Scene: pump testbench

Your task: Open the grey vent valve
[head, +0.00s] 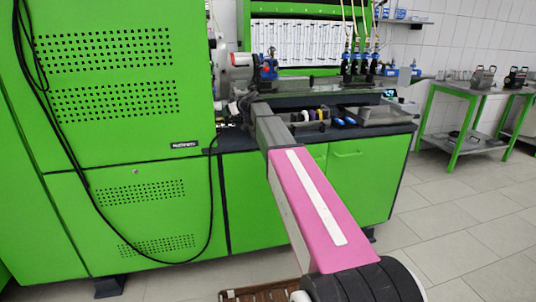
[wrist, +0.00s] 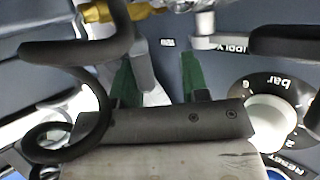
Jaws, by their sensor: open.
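My gripper (wrist: 159,78) is open in the wrist view, its two green fingertips apart and pointing at a dark blue-grey panel. A light grey piece (wrist: 146,72) shows beside the left finger, within the gap; it may be the grey vent valve, but I cannot tell for sure. Whether it touches the finger is unclear. Another grey fitting with a horizontal bar (wrist: 207,42) is above the right finger, by a partly hidden label. In the head view my arm reaches to the bench, and its far end is too small to make out the fingers or valve.
A round dial marked "bar" with a white knob (wrist: 268,122) is close right of my gripper. A brass fitting (wrist: 110,12) and black hoses are at upper left. In the head view a green cabinet (head: 110,130) stands left; floor (head: 460,240) at right is clear.

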